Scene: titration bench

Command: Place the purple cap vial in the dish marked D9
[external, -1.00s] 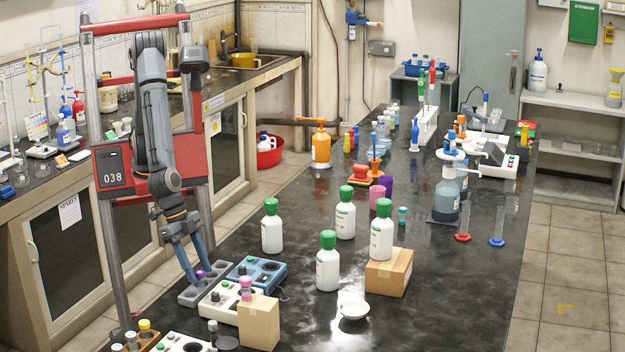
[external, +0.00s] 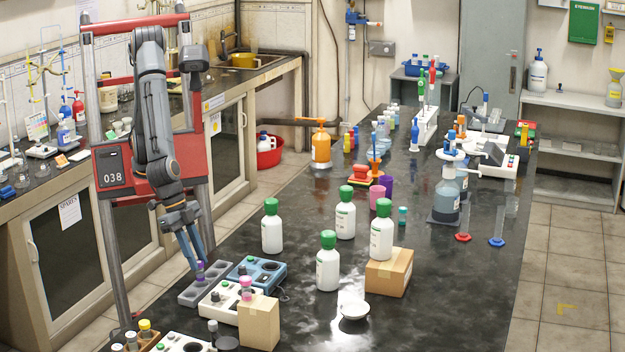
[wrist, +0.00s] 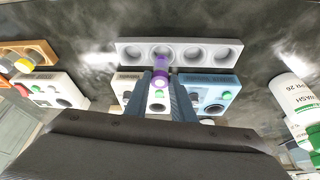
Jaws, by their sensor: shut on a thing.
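My gripper (external: 197,262) is shut on the purple cap vial (external: 201,271), just above the grey block with round wells (external: 188,297). In the wrist view the vial (wrist: 160,66) stands between the two blue fingers (wrist: 161,84), its purple cap nearest the camera. It overlaps the block (wrist: 228,48) in that view; whether its lower end is fully clear of a well I cannot tell.
A blue device (external: 262,269), a white device (external: 222,308) and a cardboard box (external: 259,325) stand near the gripper. Several white green-capped bottles (external: 327,270) stand between these and a larger box (external: 389,272). The bench right of the dish is clear.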

